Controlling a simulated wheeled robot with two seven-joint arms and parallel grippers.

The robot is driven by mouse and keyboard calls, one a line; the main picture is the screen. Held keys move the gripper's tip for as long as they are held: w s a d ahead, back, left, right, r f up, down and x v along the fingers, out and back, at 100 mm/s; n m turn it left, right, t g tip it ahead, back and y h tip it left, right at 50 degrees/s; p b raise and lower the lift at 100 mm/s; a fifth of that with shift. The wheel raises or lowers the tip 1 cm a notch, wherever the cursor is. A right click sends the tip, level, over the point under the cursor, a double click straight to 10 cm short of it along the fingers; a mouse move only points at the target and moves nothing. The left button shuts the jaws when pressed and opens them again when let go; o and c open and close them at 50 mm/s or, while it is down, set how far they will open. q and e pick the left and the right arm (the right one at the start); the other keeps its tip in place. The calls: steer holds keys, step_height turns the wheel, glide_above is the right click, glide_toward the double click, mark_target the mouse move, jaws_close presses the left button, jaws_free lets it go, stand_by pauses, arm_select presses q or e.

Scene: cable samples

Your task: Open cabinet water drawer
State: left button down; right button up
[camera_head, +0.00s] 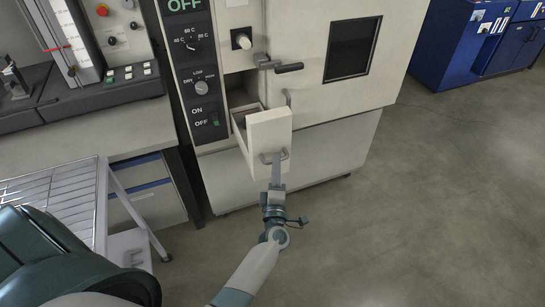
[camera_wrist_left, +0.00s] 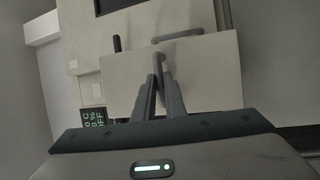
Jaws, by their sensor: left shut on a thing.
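The water drawer (camera_head: 270,131) is a small cream drawer low in the front of the cream cabinet (camera_head: 310,100). It is pulled well out, and its open top shows. My left gripper (camera_head: 276,163) is shut on the grey handle (camera_head: 283,155) on the drawer front. My right gripper is not in view.
A control panel (camera_head: 203,90) with knobs runs left of the drawer. The cabinet door has a dark window (camera_head: 352,48) and a latch handle (camera_head: 288,67) above the drawer. A wire-top cart (camera_head: 55,190) stands at left. Open floor (camera_head: 420,210) lies at right.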

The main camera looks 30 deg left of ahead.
arm_select(q)
steer(key=c, duration=1.8)
jaws_free()
steer(key=shift+s, duration=0.1)
